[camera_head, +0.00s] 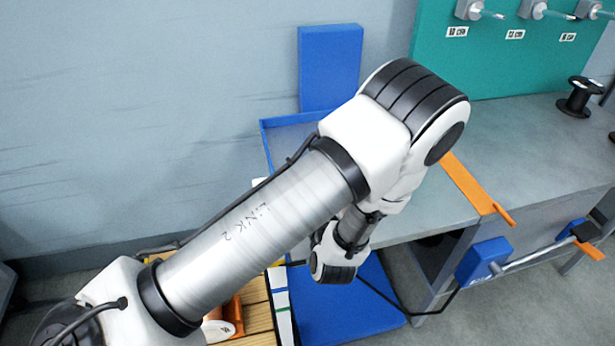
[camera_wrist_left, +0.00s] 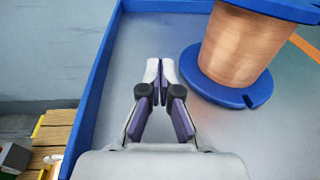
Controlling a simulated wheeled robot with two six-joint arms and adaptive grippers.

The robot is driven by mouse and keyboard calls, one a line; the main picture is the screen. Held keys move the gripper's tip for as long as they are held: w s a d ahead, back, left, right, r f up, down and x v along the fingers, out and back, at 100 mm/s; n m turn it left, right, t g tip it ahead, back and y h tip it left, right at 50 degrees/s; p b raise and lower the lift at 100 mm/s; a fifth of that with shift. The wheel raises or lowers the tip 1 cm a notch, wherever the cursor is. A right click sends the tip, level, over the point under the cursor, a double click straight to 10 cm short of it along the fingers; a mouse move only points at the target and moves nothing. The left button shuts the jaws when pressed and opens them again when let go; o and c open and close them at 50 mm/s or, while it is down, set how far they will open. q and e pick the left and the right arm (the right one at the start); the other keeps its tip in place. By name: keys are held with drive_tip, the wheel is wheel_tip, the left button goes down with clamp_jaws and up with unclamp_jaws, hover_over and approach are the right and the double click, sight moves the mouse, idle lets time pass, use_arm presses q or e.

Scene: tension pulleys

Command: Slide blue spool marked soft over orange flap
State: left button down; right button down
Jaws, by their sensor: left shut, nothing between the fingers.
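A spool with blue flanges and copper-coloured winding (camera_wrist_left: 245,45) stands on the grey surface in the left wrist view, at the upper right. No marking on it is readable. In the head view my arm hides it. My left gripper (camera_wrist_left: 160,68) is shut and empty, to the left of the spool and apart from it. The gripper's fingers are hidden in the head view. An orange strip (camera_wrist_left: 306,47) also shows at the right of the left wrist view.
A blue rim (camera_head: 266,150) borders the left end of the grey table (camera_head: 525,140). A black spool (camera_head: 579,97) stands at the back right. A rod with a blue block (camera_head: 485,260) sits below the front edge. A teal board (camera_head: 510,60) stands behind.

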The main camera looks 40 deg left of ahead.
use_arm(q)
drive_tip(key=b+x, duration=0.3)
drive_tip(key=x, duration=0.7)
drive_tip(key=shift+w+a+f, duration=0.1)
drive_tip(key=shift+w+a, duration=0.1)
drive_tip(key=shift+w, duration=0.15)
drive_tip(key=shift+w+d+b, duration=0.35)
drive_tip(key=shift+w+d, duration=0.95)
drive_tip(key=shift+w, duration=0.15)
drive_tip(key=shift+w+d+b, duration=0.3)
drive_tip(key=shift+w+d, duration=1)
drive_tip(key=shift+w, duration=0.2)
drive_tip(key=shift+w+d+b, duration=0.6)
drive_tip(key=shift+w+d, duration=0.7)
drive_tip(key=shift+w, duration=0.2)
drive_tip(key=shift+w+d+b, duration=0.55)
drive_tip(key=shift+w+d, duration=0.75)
drive_tip(key=shift+w, duration=0.25)
drive_tip(key=shift+w+d+b, duration=0.65)
drive_tip(key=shift+w+d, duration=0.45)
drive_tip(key=shift+w, duration=0.15)
drive_tip(key=shift+w+d+b, duration=0.65)
drive_tip(key=shift+w+d, duration=0.4)
drive_tip(key=shift+w, duration=0.25)
drive_tip(key=shift+w+d, duration=0.45)
drive_tip(key=shift+w, duration=0.05)
